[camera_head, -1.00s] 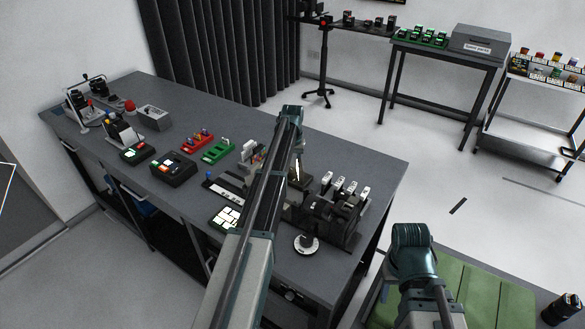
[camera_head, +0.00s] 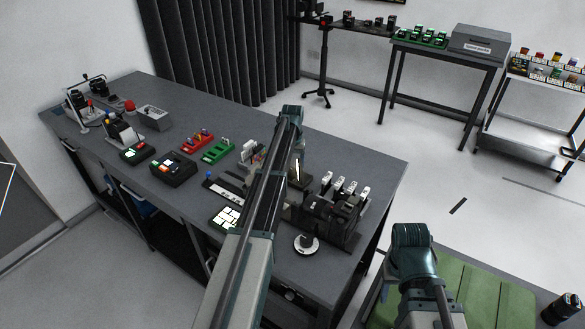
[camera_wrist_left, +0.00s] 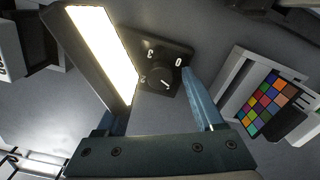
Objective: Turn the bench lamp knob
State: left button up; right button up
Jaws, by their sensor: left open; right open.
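The lamp knob (camera_wrist_left: 158,74) is round and dark with a white pointer line, on a small dark plate (camera_wrist_left: 178,52) with white marks. In the left wrist view it lies between the two fingers of my left gripper (camera_wrist_left: 160,100), which is open. Whether a finger touches the knob is not clear. The bright lamp panel (camera_wrist_left: 106,48) is lit and crosses beside the left finger. In the head view my left arm hides most of the lamp (camera_head: 297,170). My right arm is at the lower right, away from the bench, and its fingers are hard to make out.
A colour chart (camera_wrist_left: 266,102) stands right of the knob in the wrist view. On the bench (camera_head: 340,147), a row of dark switches with white tops (camera_head: 338,210) and a round dial (camera_head: 306,244) stand close to my left arm. The back right bench corner is clear.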

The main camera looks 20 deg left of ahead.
aim_at(293, 171)
pick_arm(q)
jog(key=shift+r, duration=0.1)
notch_tip(293, 171, up, 14)
jog(key=p, duration=1.3)
jog(key=shift+f+p, duration=0.2)
jog(key=shift+p, duration=0.2)
jog(key=n, duration=2.1)
jog(key=shift+s+d+n, duration=0.1)
jog(key=shift+s+n, duration=0.05)
jog(key=shift+n, duration=0.25)
jog(key=shift+f, duration=0.15)
